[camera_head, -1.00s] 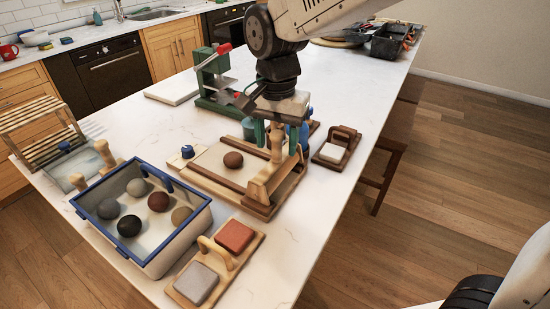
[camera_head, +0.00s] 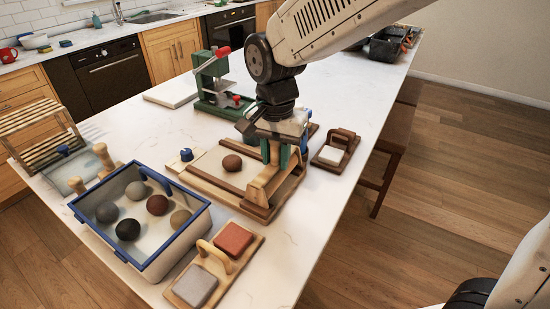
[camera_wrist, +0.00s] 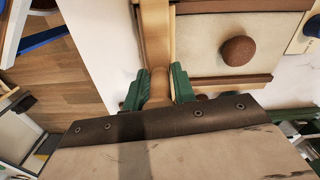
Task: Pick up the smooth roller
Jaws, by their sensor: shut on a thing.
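The smooth roller is a pale wooden cylinder with a narrower wooden handle. In the head view its tan body (camera_head: 264,183) is at the right side of the wooden clay board (camera_head: 222,191), partly hidden by my gripper (camera_head: 275,152). In the wrist view the roller body (camera_wrist: 155,35) runs up from between my green fingertips. My gripper (camera_wrist: 159,84) is shut on the handle, with one finger on each side. I cannot tell whether the roller is clear of its support.
A brown clay ball (camera_head: 232,163) rests on the board. A blue-rimmed tub (camera_head: 172,240) of several clay balls stands at the left. Near it is a wooden tray (camera_head: 222,262) with two blocks. A green press (camera_head: 212,85) stands behind, and a small wooden holder (camera_head: 335,147) at the right.

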